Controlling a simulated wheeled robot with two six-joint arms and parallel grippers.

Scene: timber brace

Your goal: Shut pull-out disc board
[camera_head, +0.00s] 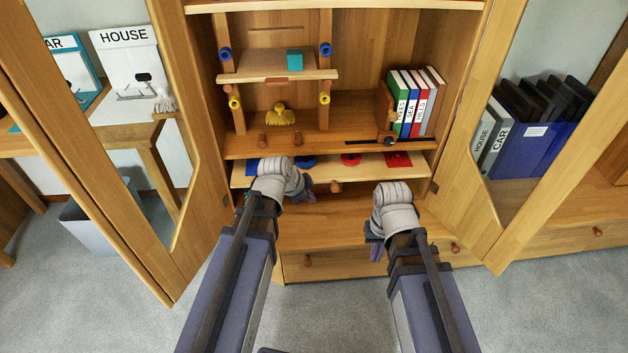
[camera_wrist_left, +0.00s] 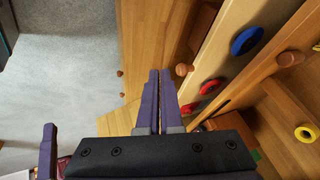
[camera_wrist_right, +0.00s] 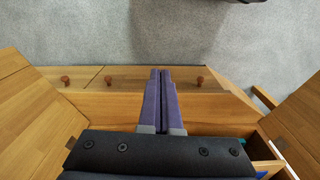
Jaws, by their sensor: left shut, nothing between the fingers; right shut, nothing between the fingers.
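The pull-out disc board (camera_head: 315,170) is a pale wooden board jutting from the cabinet below a shelf. It carries blue discs on the left and red discs on the right, and a wooden knob (camera_head: 336,187) on its front edge. My left gripper (camera_head: 308,188) is shut and empty at the board's front, left of the knob. In the left wrist view its fingertips (camera_wrist_left: 160,72) are close to the knob (camera_wrist_left: 183,69); contact cannot be told. My right gripper (camera_head: 375,249) is shut and empty, lower and in front of the board, apart from it. My left wrist hides part of the board's left side.
Cabinet doors (camera_head: 470,190) stand open on both sides. Drawers with knobs (camera_head: 308,260) lie below. The shelf above holds several binders (camera_head: 415,100), a yellow object (camera_head: 280,116) and a small rack with a teal block (camera_head: 295,60). The carpet in front is clear.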

